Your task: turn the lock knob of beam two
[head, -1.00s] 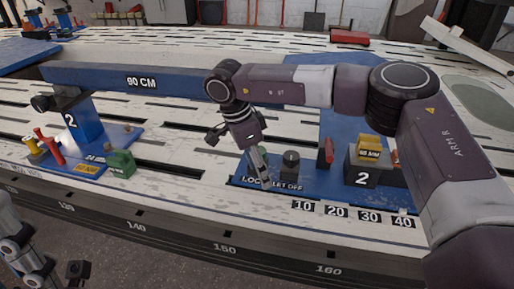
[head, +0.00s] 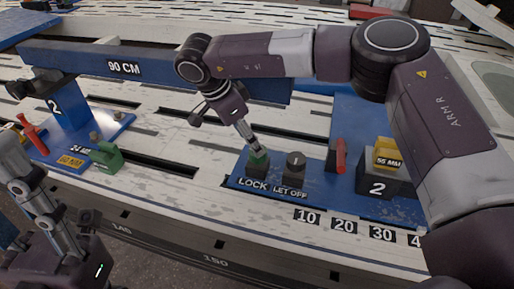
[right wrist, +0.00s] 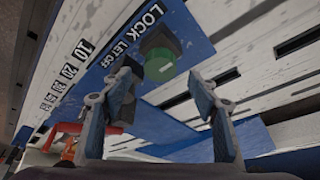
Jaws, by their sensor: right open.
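The lock knob (head: 258,160) is a green-topped round knob on a dark base above the word LOCK, on a blue plate (head: 345,187). The green knob also shows in the right wrist view (right wrist: 158,66). My right gripper (head: 256,148) points down at it in the head view, its tips at the knob's top and partly covering it. In the right wrist view the gripper (right wrist: 163,82) is open, with the knob beyond the gap between its fingers; contact cannot be told. Beam two (head: 165,77) is blue, marked 90 CM. My left gripper (head: 88,220) is at the lower left; its opening is unclear.
A dark LET OFF knob (head: 295,165) stands just right of the lock knob. Further right are a red lever (head: 340,155) and a block marked 2 (head: 378,180) with a yellow 55 MM piece (head: 388,152). A green block (head: 107,157) sits at the left stand.

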